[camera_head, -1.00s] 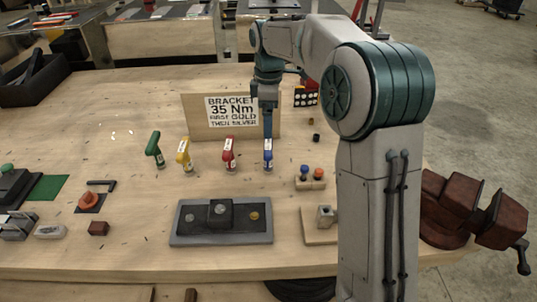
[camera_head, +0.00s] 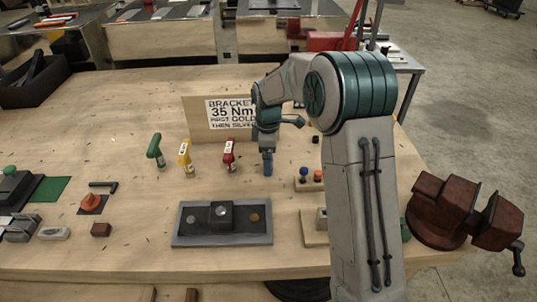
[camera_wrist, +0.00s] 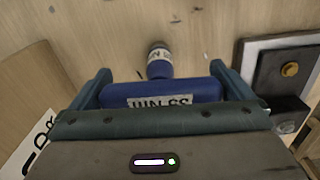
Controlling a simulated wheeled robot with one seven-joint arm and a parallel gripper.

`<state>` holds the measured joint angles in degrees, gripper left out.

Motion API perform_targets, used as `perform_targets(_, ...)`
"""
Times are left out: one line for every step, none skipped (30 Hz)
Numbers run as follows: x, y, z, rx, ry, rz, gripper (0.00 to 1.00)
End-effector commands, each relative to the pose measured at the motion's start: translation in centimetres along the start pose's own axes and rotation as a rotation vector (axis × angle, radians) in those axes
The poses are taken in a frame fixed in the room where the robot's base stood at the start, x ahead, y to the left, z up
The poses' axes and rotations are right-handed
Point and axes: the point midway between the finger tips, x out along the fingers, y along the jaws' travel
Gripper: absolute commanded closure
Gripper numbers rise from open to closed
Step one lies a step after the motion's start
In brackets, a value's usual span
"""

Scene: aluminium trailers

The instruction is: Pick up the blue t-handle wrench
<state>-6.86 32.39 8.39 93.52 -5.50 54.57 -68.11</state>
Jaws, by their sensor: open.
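The blue t-handle wrench (camera_wrist: 160,92) stands upright on the table, with its labelled handle lying between my two gripper fingers in the wrist view. Its round lower end (camera_wrist: 159,63) shows beyond the handle. My gripper (camera_wrist: 162,85) is open, one finger at each end of the handle, with small gaps visible. In the head view my gripper (camera_head: 267,160) is at the right end of the tool row and hides most of the blue wrench. The red (camera_head: 230,154), yellow (camera_head: 185,157) and green (camera_head: 156,150) t-handle wrenches stand to its left.
A wooden board with a torque sign (camera_head: 228,113) stands close behind the row. A dark tray with a bracket (camera_head: 222,239) lies in front. A small block with blue and orange knobs (camera_head: 309,184) stands just to the right.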

Motion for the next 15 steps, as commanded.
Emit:
perform_targets(0.18,0.00,0.00,0.000,0.000,0.000,0.00)
perform_targets(0.25,0.01,-0.01,0.000,0.000,0.001,0.00)
perform_targets(0.28,0.02,-0.01,0.000,0.000,0.002,0.00)
perform_targets(0.28,0.03,-0.01,0.000,0.000,0.002,0.00)
perform_targets(0.27,0.03,-0.02,0.000,0.000,0.002,0.00)
perform_targets(0.27,0.02,-0.02,0.000,0.000,0.002,0.00)
perform_targets(0.26,0.02,-0.02,0.000,0.000,0.002,0.00)
perform_targets(0.26,0.02,-0.02,0.000,0.000,0.002,0.06)
perform_targets(0.26,0.02,-0.02,0.000,0.000,0.002,0.17)
perform_targets(0.25,0.02,-0.02,0.000,0.000,0.002,0.25)
perform_targets(0.25,0.02,-0.03,0.000,0.000,0.002,0.33)
perform_targets(0.24,0.02,-0.03,0.000,0.000,0.002,0.44)
perform_targets(0.18,0.04,-0.04,0.000,0.001,0.003,0.47)
perform_targets(0.18,0.04,-0.04,0.000,0.001,0.003,0.47)
perform_targets(0.18,0.04,-0.04,0.000,0.001,0.003,0.47)
